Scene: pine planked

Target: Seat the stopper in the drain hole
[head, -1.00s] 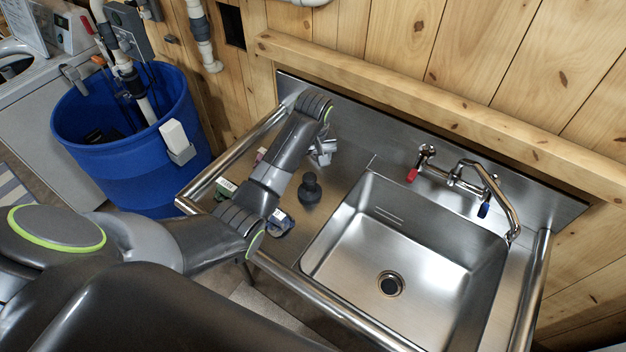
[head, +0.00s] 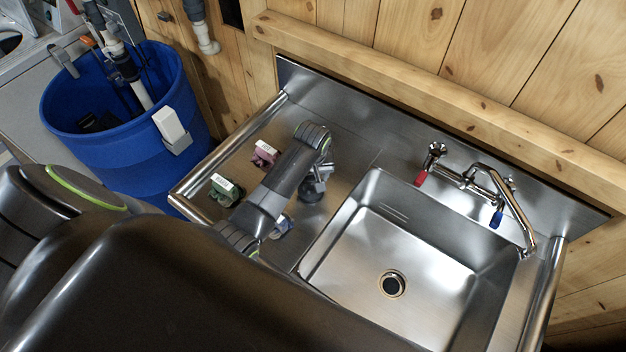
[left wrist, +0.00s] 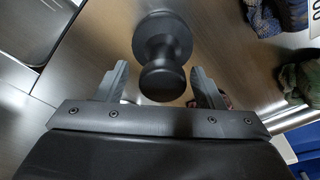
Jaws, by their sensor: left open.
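The stopper (left wrist: 163,55) is dark, with a round knob and a wider flange, and stands on the steel drainboard left of the basin. In the left wrist view it shows between the spread fingers of my left gripper (left wrist: 158,72), which is open and holds nothing. The drain hole (head: 392,284) is a dark opening with a metal ring in the basin floor, to the right and nearer. My right gripper is not in view.
Labelled bundles in green (head: 224,190), pink (head: 265,154) and blue (head: 284,226) lie on the drainboard (head: 345,150) around my arm. A faucet (head: 468,183) with red and blue handles stands behind the empty basin (head: 455,240). A blue barrel (head: 120,150) stands at left.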

